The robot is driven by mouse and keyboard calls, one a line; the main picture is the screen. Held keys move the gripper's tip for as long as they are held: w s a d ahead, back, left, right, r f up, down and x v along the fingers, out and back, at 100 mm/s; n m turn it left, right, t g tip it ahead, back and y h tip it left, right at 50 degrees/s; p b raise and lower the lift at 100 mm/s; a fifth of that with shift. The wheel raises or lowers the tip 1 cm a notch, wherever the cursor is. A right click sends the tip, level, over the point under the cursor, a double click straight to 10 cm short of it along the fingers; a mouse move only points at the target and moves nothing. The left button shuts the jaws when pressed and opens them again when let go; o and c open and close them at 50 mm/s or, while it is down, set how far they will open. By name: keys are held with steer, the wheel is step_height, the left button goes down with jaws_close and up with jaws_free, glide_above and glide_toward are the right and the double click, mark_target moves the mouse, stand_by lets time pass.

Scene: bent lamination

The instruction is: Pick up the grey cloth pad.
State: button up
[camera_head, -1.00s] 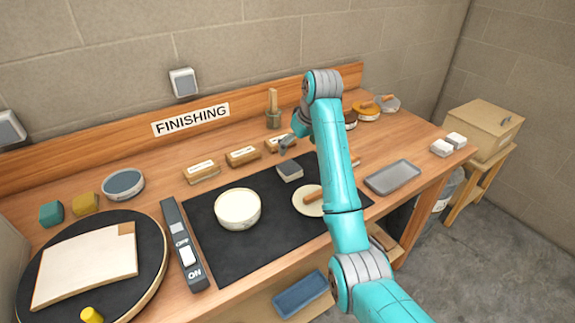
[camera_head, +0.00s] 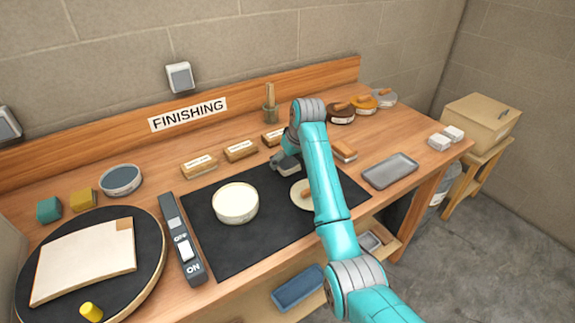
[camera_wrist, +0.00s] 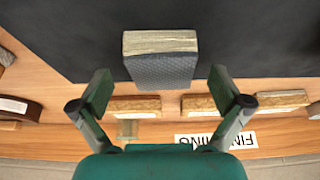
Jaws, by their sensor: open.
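The grey cloth pad (camera_wrist: 161,69) is a small block with a dark grey woven face and a paler layered side. It lies on the black mat (camera_wrist: 255,40) near the mat's far edge. In the wrist view my gripper (camera_wrist: 161,91) is open, with one finger to each side of the pad and gaps left and right; the fingertips are about level with its near end. In the head view the pad (camera_head: 289,168) is partly hidden by my gripper, which is low over it.
A cream bowl (camera_head: 236,204) and a pale round dish (camera_head: 302,194) are on the mat. Several labelled wooden blocks (camera_head: 240,151) line the mat's far edge. A grey tray (camera_head: 390,171) is to the right. A switch strip (camera_head: 183,240) and a round turntable (camera_head: 146,277) are left.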

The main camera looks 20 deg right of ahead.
mark_target(288, 162)
steer(key=c, duration=1.2)
step_height(288, 162, up, 10)
steer(key=shift+r, duration=0.1)
steer(key=o, duration=0.3)
steer(key=shift+c, duration=1.1)
